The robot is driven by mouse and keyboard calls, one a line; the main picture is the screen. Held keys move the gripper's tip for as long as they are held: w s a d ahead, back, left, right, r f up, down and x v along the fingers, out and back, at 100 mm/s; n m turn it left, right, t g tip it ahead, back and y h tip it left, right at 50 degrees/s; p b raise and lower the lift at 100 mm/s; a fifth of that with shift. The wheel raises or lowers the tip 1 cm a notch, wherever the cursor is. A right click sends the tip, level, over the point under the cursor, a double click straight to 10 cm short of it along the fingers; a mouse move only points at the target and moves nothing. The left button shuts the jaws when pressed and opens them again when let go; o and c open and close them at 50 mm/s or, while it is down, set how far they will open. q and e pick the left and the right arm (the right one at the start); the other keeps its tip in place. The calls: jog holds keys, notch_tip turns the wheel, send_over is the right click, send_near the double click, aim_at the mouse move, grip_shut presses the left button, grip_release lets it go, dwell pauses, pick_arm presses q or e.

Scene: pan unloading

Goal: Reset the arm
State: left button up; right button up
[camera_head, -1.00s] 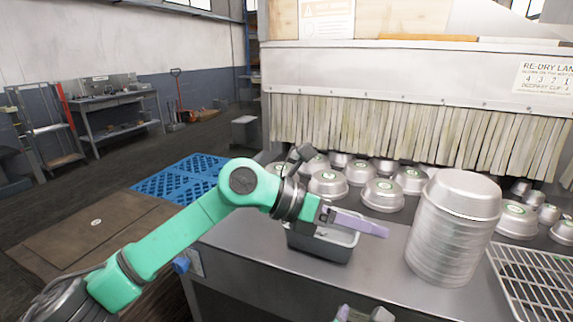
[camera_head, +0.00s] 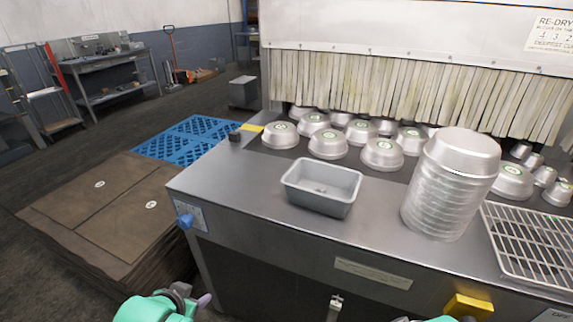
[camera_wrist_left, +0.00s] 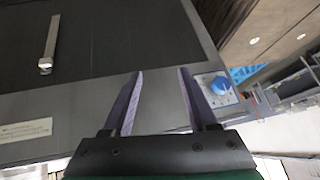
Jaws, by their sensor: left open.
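My left gripper (camera_head: 203,302) is low at the bottom edge of the head view, in front of the metal counter (camera_head: 255,225) and below its top. In the left wrist view its two purple fingers (camera_wrist_left: 160,74) stand apart with nothing between them. Beyond them are the dark counter front and a blue knob (camera_wrist_left: 220,86). A sliver of my right arm (camera_head: 436,319) shows at the bottom edge; its gripper fingers are not visible.
A strip curtain (camera_head: 400,95) hangs behind. Brown boards (camera_head: 95,215) and a blue pallet (camera_head: 190,140) lie left.

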pick_arm(q)
jog(key=s+a+f+n+g, duration=0.15)
jog(key=s+f+g, duration=0.3)
jog(key=s, duration=0.55)
jog(key=s+f, duration=0.2)
jog(key=f, duration=1.1)
jog(key=s+f, duration=0.2)
jog(key=f, duration=1.1)
pick_arm(e)
jog(key=s+d+f+m+g, duration=0.1)
jog(key=s+f, duration=0.2)
jog(key=f, duration=1.1)
jog(key=s+f+m+g, duration=0.1)
jog(key=s+f, duration=0.1)
jog(key=f, duration=1.1)
pick_arm(q)
jog(key=s+a+f+g, duration=0.2)
jog(key=s+a+f, duration=0.1)
jog(key=s+f, duration=0.8)
jog(key=s, duration=0.3)
jog(key=shift+s+f+m, duration=0.3)
jog(key=shift+s+m, duration=0.05)
pick_arm(e)
jog(key=s+d+f, duration=0.2)
jog(key=s+f, duration=0.9)
jog(key=s, duration=0.4)
jog(key=shift+s+d+f+g, duration=0.15)
jog(key=shift+d+g, duration=0.2)
jog(key=shift+g, duration=0.05)
